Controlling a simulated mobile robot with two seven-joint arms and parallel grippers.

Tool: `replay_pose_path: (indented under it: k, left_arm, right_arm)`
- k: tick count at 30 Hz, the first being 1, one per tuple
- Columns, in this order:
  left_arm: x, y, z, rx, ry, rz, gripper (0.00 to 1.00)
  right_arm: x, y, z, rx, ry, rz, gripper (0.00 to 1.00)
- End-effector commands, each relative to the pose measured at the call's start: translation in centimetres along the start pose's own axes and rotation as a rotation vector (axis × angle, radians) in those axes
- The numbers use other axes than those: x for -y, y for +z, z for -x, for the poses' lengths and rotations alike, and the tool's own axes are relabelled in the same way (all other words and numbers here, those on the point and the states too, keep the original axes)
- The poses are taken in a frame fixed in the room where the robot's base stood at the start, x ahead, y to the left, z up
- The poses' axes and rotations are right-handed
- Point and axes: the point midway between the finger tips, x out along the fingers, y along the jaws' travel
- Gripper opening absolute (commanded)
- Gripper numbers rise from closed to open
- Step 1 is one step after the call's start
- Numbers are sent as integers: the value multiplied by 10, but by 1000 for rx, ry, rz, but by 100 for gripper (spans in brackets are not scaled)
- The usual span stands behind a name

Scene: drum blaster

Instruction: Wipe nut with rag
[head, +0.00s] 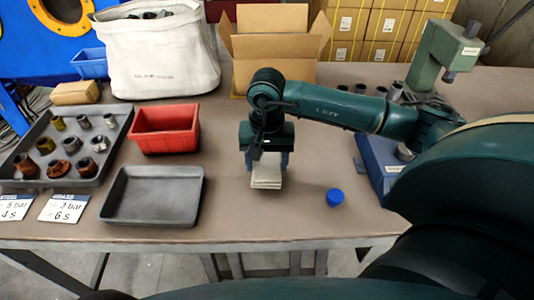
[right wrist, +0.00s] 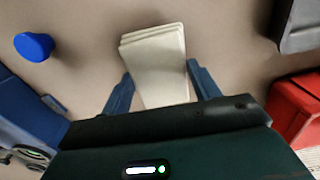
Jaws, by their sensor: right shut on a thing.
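A folded cream rag (head: 267,172) hangs below my right gripper (head: 268,160), which is shut on it over the middle of the table. In the right wrist view the layered rag (right wrist: 155,62) sits between the two blue fingers (right wrist: 160,88). Several metal nuts or fittings, grey, brass and copper-brown, stand in the dark grey tray (head: 73,148) at the left; one is a brownish nut (head: 58,169) near its front. I cannot tell which one the task means. My left gripper is not in view.
An empty grey tray (head: 152,196) and a red bin (head: 165,128) lie left of the rag. A blue cap (head: 335,197) is to its right. An open cardboard box (head: 270,47) and a white bag (head: 158,55) stand behind. A green press (head: 440,52) stands back right.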

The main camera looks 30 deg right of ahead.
Motion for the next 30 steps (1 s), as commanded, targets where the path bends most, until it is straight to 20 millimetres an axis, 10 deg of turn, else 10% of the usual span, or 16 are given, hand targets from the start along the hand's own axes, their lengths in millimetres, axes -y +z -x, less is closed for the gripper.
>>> replay_pose_path:
  k: [17,30]
  left_arm:
    - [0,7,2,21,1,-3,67]
    - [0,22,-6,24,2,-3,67]
  right_arm:
    - [0,13,0,0,0,-1,43]
    - [0,-16,-2,-2,-1,-2,43]
